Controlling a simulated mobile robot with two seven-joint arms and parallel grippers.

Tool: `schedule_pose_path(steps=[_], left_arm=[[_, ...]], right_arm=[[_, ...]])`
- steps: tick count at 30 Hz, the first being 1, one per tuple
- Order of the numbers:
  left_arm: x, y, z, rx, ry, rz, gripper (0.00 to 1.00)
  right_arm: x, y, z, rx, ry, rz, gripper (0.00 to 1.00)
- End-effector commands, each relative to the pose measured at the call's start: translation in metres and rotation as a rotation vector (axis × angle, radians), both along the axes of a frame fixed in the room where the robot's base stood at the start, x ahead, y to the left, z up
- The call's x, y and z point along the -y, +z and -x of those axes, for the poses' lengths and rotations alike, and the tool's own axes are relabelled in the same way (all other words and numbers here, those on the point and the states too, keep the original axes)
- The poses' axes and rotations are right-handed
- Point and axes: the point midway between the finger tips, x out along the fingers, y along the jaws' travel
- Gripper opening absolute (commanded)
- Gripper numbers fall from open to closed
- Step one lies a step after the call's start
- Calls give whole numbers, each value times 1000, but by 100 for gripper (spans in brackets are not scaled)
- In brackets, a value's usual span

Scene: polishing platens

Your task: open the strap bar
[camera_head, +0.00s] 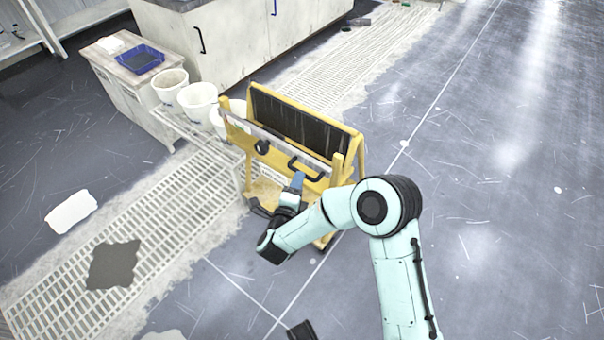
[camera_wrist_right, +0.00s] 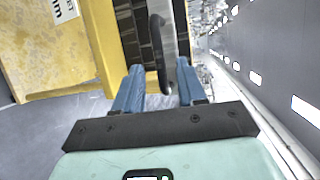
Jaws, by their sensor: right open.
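The strap bar (camera_head: 275,140) is a pale metal bar lying across the front of a yellow cart (camera_head: 345,165). It carries a black curved handle (camera_head: 306,172) towards its right end and a black knob (camera_head: 262,146) further left. My right gripper (camera_head: 297,180) is at the handle, with its blue fingers pointing at it. In the right wrist view my right gripper (camera_wrist_right: 160,75) is open, and the handle (camera_wrist_right: 157,50) lies between its two fingers, which are apart from it. The bar (camera_wrist_right: 172,35) runs behind the handle.
Dark slabs (camera_head: 300,120) stand in the cart behind the bar. White buckets (camera_head: 198,100) stand left of the cart near a cabinet with a blue tray (camera_head: 140,58). A floor grating (camera_head: 165,225) lies at the left. The floor at the right is clear.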

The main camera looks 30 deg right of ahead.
Motion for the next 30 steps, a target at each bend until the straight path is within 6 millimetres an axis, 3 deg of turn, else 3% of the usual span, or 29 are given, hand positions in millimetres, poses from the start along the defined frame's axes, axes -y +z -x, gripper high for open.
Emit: schedule_pose_path(steps=[3,9,21,25,30], left_arm=[[-3,-5,-6,14,6,-8,43],[-7,-8,-12,33,14,-17,43],[-8,-9,-14,38,15,-19,43],[-8,-9,-14,38,15,-19,43],[-8,-9,-14,37,15,-19,43]], right_arm=[[17,-6,-16,1,-4,0,40],[33,-10,-33,-1,-1,-1,40],[37,-11,-38,-1,2,1,40],[37,-11,-38,-2,2,1,0],[37,-11,-38,-1,1,1,0]])
